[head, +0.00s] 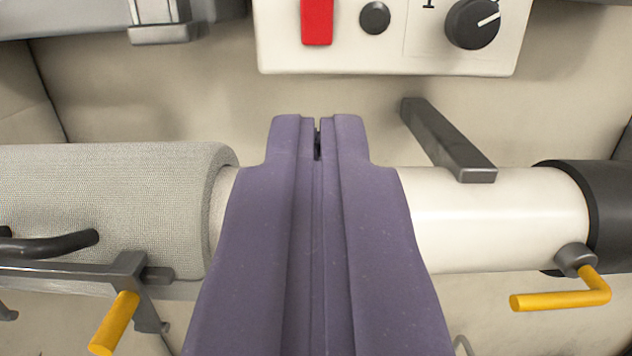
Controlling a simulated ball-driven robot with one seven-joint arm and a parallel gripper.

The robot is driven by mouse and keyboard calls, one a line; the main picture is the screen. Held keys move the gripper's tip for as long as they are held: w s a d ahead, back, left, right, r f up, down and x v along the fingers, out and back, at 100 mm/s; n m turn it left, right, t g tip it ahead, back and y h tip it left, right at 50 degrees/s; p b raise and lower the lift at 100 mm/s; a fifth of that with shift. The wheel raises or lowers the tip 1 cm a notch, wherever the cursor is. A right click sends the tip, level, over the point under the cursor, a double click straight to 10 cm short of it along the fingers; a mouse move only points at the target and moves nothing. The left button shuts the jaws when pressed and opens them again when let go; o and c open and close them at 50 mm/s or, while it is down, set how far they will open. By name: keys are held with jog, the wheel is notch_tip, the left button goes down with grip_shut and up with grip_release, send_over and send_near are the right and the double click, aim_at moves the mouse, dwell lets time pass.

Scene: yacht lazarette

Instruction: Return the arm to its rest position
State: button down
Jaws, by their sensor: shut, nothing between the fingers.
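My gripper (318,128) fills the lower middle of the head view. Its two purple fingers point away from me and lie together with only a thin dark slit between them. Nothing shows between the fingertips. The tips stand in front of the pale wall, below the white control panel (385,57). The gripper hides the middle of the white pipe (500,215) behind it. The rest of my arm is out of view.
The panel carries a red switch (317,20), a dark button (375,18) and a black knob (472,22). A grey bar (447,140) juts out right of my fingertips. Yellow handles stand at lower left (114,323) and right (560,300). A grey-wrapped cylinder (110,200) lies left.

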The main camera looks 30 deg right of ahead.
jog(key=shift+w, duration=0.1)
jog(key=w+a+r+n+g+y+b, duration=0.1)
jog(key=w+a+r+n+y+b, duration=0.15)
jog(key=a+b, duration=0.4)
jog(key=w+a+r+n+y+b, duration=0.1)
jog(key=w+a+r+y+b, duration=0.1)
jog(key=a+y+b, duration=0.35)
jog(key=s+a+r+n+g+b, duration=0.1)
jog(key=s+a+r+b, duration=0.1)
jog(key=a, duration=0.7)
jog(key=s+b, duration=0.1)
jog(key=s, duration=0.1)
jog(key=shift+s+r+n+y, duration=0.25)
jog(key=shift+s+n+y, duration=0.05)
jog(key=shift+s+n, duration=0.1)
jog(key=c, duration=1.8)
grip_release()
